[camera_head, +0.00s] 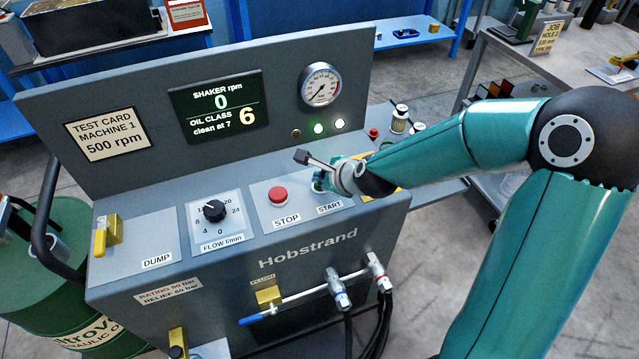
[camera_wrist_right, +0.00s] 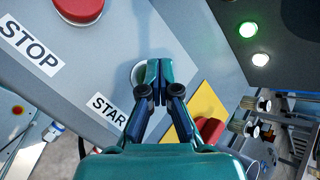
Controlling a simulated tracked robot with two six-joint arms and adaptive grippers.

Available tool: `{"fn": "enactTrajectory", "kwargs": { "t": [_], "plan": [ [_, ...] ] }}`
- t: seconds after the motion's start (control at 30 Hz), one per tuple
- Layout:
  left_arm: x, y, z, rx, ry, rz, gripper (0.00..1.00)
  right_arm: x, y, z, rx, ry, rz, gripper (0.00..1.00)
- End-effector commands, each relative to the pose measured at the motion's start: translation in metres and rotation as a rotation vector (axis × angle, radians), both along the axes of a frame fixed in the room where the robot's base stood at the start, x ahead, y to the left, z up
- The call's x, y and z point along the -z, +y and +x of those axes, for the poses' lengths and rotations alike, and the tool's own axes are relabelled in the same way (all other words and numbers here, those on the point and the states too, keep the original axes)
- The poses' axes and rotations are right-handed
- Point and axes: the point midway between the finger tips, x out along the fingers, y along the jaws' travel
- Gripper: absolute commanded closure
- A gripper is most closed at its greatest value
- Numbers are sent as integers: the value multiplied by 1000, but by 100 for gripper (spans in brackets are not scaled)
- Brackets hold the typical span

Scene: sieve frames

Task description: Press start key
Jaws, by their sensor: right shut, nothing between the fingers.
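The START label (camera_head: 330,208) is on the sloped panel of the grey machine, right of the red STOP button (camera_head: 278,196). My right gripper (camera_head: 318,184) is shut and empty, with its fingertips at the key above that label. In the right wrist view, the shut fingertips (camera_wrist_right: 158,76) lie over the round, pale-rimmed start key (camera_wrist_right: 136,73) and cover much of it. I cannot tell whether they touch it or whether it is pressed in. The display (camera_head: 220,106) reads shaker 0 rpm, oil class 6, clean at 7. My left gripper is not in view.
A flow knob (camera_head: 214,210) and a yellow DUMP handle (camera_head: 101,238) are left of STOP. A yellow plate (camera_wrist_right: 209,101) with a red button (camera_wrist_right: 211,130) is close right of my fingers.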

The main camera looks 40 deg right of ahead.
Motion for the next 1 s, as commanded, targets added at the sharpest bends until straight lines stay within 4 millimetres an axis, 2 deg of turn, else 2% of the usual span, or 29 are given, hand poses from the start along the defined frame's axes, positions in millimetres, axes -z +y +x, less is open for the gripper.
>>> {"fn": "enactTrajectory", "kwargs": {
  "t": [0.43,0.8,1.0],
  "plan": [
    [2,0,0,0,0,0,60,2,0,0,0,2,1,100],
    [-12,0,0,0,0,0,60,-15,0,0,1,1,1,100],
    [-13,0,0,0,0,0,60,-16,-1,0,1,1,0,100]
  ]
}}
